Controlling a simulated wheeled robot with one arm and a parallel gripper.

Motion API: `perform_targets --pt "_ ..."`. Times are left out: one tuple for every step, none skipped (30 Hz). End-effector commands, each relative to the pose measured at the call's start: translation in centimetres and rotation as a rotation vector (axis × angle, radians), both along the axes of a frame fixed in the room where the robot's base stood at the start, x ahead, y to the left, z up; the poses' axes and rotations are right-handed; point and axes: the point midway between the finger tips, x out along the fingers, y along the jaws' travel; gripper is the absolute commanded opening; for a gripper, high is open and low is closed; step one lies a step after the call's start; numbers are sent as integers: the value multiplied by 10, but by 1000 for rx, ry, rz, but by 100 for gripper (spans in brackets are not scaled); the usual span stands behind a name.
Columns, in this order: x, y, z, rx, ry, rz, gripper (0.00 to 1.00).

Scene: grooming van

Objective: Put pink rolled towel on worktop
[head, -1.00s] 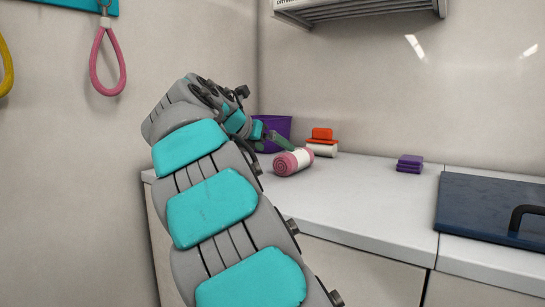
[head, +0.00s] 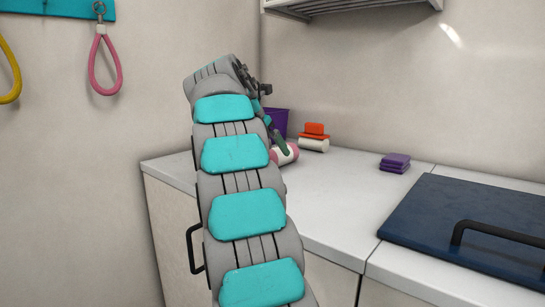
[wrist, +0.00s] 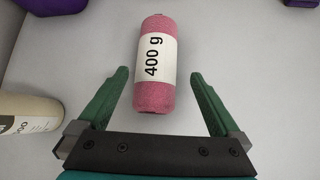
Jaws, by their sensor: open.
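The pink rolled towel (wrist: 156,92) lies on the white worktop (wrist: 235,62), with a white band marked "400 g" around its middle. In the wrist view it lies lengthwise ahead of my gripper (wrist: 155,75), its near end between the lines of the two green fingers. The fingers are spread wide and do not touch it. In the head view the towel (head: 286,154) is partly hidden behind my arm, and my gripper (head: 277,140) is mostly hidden too. The worktop (head: 330,205) runs along the back wall.
A purple container (head: 278,121) stands behind the towel. An orange-topped white item (head: 314,138) is to its right, and purple blocks (head: 395,162) lie farther right. A dark blue panel with a black handle (head: 470,225) covers the right side. A cream cylinder (wrist: 25,127) is left of my gripper.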

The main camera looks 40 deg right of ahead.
Motion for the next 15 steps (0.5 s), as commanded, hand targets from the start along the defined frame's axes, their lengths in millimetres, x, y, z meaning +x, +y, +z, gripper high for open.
perform_targets --pt "1 -2 -3 0 1 1 100" --pt "2 -3 -4 0 1 1 100" --pt "3 -4 -6 0 1 1 100" --pt "4 -6 -9 0 1 1 100" --pt "5 -8 -11 0 2 1 100" --pt "6 -11 -16 1 3 0 100" --pt "8 -13 -19 2 4 0 100" --pt "9 -15 -23 2 4 0 100" --pt "11 -19 -28 2 4 0 100" --pt "12 -22 -31 2 3 -1 100" --pt "13 -26 -33 1 2 -1 100" --pt "14 -29 -36 0 1 1 100" --pt "14 -31 -38 -1 1 1 100" --pt "15 -33 -39 -1 1 1 100" --pt "15 -34 -40 -1 -1 1 100"
